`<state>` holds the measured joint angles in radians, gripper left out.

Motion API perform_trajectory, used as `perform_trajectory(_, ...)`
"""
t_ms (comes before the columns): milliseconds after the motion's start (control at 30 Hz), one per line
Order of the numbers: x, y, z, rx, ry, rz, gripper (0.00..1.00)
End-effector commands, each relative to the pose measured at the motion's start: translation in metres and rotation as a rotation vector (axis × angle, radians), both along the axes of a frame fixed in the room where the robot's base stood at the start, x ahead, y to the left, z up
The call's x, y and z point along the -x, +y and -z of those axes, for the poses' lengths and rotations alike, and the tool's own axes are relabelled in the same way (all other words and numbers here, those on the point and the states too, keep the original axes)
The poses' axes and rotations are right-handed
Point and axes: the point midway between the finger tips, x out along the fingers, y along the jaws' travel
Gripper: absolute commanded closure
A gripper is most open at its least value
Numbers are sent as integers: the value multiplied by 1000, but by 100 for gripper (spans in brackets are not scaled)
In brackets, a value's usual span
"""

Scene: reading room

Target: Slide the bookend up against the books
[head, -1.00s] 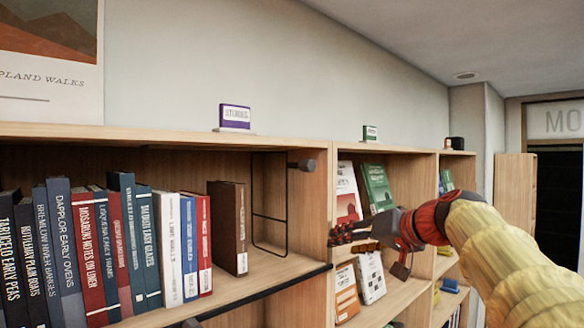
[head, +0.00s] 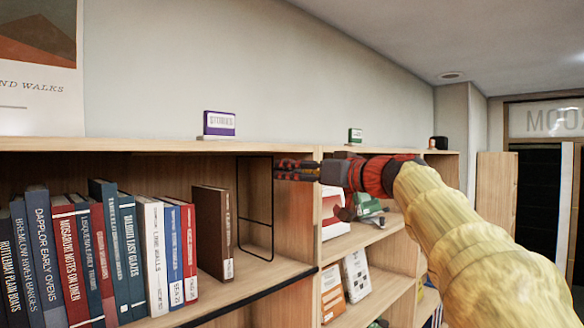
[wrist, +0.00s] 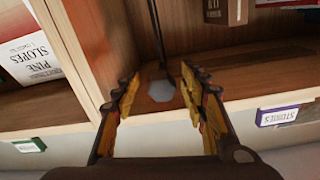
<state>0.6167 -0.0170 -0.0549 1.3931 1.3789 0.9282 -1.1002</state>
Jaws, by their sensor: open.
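The bookend (head: 272,215) is a thin black wire frame standing upright on the shelf, near the wooden partition on its right. A dark grey knob (wrist: 161,91) on a thin rod belongs to it and shows in the wrist view. The row of books stands to its left, ending in a brown book (head: 213,232); a gap lies between this book and the frame. My gripper (head: 278,171) is open at the bookend's upper front. In the wrist view the knob appears between my open fingertips (wrist: 160,82); contact cannot be told. In the head view my fingers hide the knob.
The partition (head: 294,215) stands right beside the bookend. The bay beyond it holds displayed books, including a white one (head: 335,212). A purple label block (head: 219,124) and a green one (head: 355,136) stand on the shelf top.

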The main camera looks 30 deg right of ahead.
Motion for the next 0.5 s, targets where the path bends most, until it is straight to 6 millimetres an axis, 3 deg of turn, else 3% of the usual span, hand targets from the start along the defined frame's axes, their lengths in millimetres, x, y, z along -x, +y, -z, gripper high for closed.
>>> perform_trajectory(367, -8, 3, 0, 1, 0, 1, 57)
perform_trajectory(500, -8, 3, 0, 0, 0, 1, 63)
